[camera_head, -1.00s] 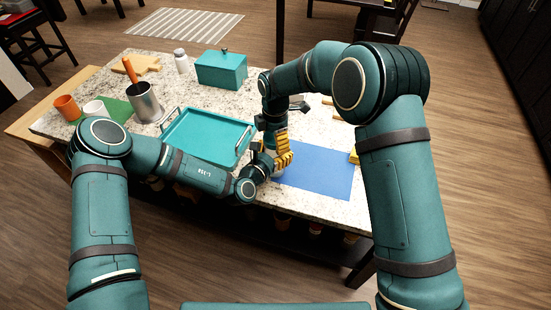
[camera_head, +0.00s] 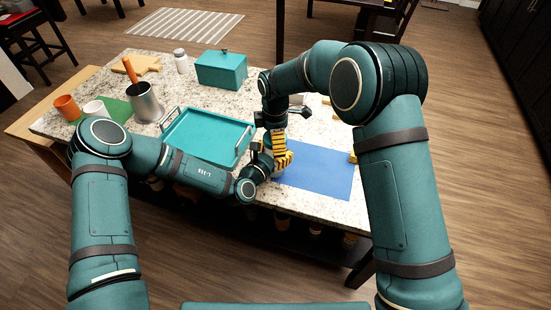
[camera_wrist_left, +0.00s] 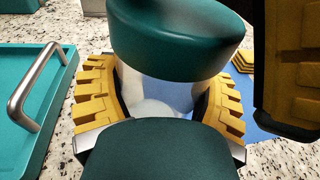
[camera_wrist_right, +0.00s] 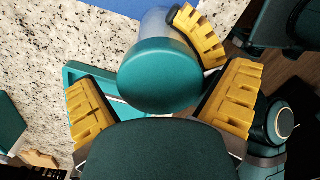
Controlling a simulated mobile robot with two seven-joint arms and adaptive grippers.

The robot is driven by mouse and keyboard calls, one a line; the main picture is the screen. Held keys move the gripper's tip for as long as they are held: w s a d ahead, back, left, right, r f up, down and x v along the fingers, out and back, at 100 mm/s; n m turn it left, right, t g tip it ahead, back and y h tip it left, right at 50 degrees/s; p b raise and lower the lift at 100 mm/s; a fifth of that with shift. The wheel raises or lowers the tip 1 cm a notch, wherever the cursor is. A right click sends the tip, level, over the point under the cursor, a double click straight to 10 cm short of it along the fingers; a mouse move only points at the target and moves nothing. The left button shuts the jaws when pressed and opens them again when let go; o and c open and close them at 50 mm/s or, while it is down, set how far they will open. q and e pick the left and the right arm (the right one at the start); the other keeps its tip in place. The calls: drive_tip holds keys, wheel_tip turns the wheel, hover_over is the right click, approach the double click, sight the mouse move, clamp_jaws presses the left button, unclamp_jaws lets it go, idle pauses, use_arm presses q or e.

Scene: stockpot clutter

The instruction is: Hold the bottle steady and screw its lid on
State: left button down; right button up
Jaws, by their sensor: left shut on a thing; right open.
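The bottle (camera_wrist_left: 160,92) has a pale, clear-looking body and stands between the yellow fingers of my left gripper (camera_wrist_left: 160,105), which is shut on it. A wide teal lid (camera_wrist_left: 175,40) sits at its top; whether it is threaded on, I cannot tell. In the right wrist view the round lid (camera_wrist_right: 160,77) is seen from above, between the spread fingers of my right gripper (camera_wrist_right: 160,88), with gaps at both sides. In the head view my right gripper (camera_head: 279,140) is just above my left gripper (camera_head: 282,160), and both hide the bottle.
A blue mat (camera_head: 318,172) lies right of the grippers and a teal tray (camera_head: 205,135) left of them. A steel canister (camera_head: 146,107), a teal box (camera_head: 221,70), a white shaker (camera_head: 181,62) and an orange cup (camera_head: 67,107) stand farther back. The table's front edge is close.

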drive_tip(key=shift+r, duration=2.25)
drive_tip(key=shift+r+n, duration=1.6)
drive_tip(key=shift+r, duration=0.1)
drive_tip(key=shift+f, duration=0.1)
drive_tip(key=shift+f, duration=3.95)
drive_tip(key=c, duration=1.2)
